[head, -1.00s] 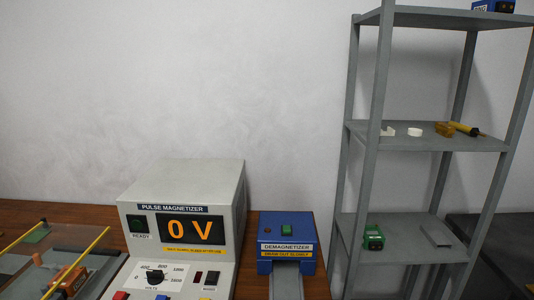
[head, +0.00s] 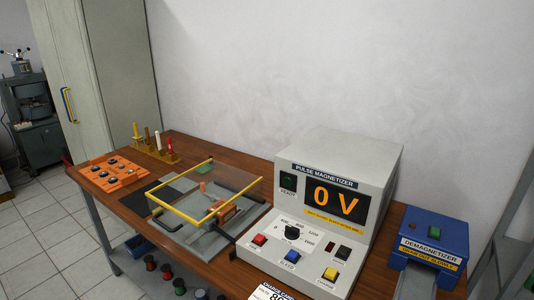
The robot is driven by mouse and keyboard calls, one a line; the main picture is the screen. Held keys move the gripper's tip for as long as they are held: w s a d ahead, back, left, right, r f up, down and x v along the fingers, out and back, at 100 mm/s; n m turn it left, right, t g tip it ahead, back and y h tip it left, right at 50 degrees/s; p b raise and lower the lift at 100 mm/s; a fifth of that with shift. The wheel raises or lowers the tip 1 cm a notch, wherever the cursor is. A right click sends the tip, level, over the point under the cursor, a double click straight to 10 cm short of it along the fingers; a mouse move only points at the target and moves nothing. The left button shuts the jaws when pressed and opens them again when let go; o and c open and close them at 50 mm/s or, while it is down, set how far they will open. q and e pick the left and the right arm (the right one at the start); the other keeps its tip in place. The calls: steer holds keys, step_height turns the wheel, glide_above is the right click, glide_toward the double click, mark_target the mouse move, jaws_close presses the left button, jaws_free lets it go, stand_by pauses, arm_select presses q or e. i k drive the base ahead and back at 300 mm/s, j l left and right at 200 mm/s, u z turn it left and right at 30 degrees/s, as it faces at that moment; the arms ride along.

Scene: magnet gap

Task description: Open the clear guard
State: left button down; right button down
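The clear guard (head: 190,212) is a transparent panel with yellow edge bars. It sits over a grey fixture on the wooden bench, left of the magnetizer in the head view. An orange block (head: 224,211) and dark parts show under and beside it. The guard appears lowered over the fixture, though its exact angle is hard to tell. The pulse magnetizer (head: 360,152) reads 0 V and has red, blue and yellow buttons on its front. Neither of my grippers is in view.
The blue demagnetizer (head: 440,225) stands right of the magnetizer. An orange panel (head: 113,175) and a rack of upright tools (head: 160,154) are at the bench's left end. A tall cabinet (head: 95,75) stands behind that end. Several dark spools lie below the bench.

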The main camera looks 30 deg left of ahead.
mark_target(198, 225)
steer(key=u, duration=1.7)
